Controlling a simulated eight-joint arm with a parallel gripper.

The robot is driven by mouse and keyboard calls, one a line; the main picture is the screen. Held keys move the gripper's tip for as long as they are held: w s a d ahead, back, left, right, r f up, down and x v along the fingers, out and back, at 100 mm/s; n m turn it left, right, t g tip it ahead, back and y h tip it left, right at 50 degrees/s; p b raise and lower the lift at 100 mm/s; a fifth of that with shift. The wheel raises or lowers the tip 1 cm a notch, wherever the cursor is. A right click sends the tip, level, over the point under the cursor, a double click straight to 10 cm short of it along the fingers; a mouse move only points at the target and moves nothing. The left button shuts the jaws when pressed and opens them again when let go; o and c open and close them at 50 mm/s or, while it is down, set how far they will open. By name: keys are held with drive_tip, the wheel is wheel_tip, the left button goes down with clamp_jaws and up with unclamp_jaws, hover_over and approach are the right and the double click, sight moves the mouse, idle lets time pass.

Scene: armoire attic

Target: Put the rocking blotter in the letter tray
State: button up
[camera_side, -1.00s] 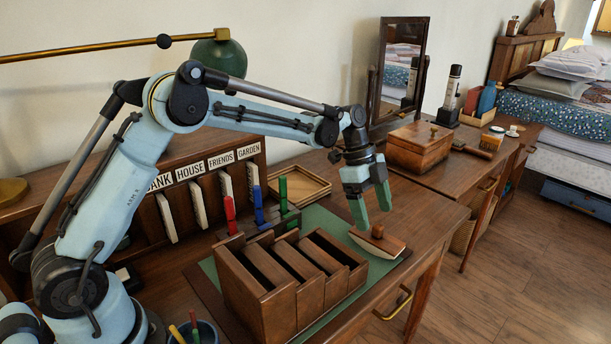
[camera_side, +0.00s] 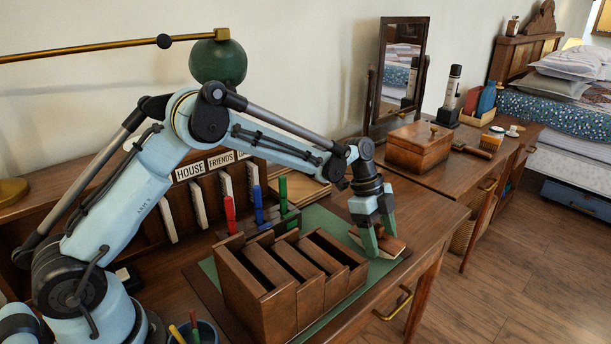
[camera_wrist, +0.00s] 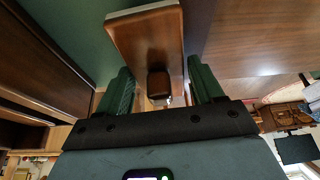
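The rocking blotter, a wooden block with a pale curved underside and a small knob, lies on the green desk mat at the desk's front right (camera_side: 396,246). It also shows in the wrist view (camera_wrist: 145,38). My gripper (camera_side: 380,238) points down over it, fingers low by the knob. In the wrist view, the green fingers of my gripper (camera_wrist: 162,88) are apart, with the knob between them and a gap on each side. A shallow light-wood tray, apparently the letter tray (camera_side: 314,195), lies at the back of the desk, partly hidden behind my arm.
A slotted wooden sorter (camera_side: 284,290) stands left of the blotter. Red, blue and green upright pieces (camera_side: 259,206) stand behind it, before a labelled pigeonhole rack (camera_side: 205,185). A lidded wooden box (camera_side: 418,150) and mirror (camera_side: 397,75) are at the back right.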

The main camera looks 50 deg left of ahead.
drive_tip(key=c, duration=0.8)
drive_tip(key=shift+c, duration=0.2)
drive_tip(key=shift+r, duration=0.15)
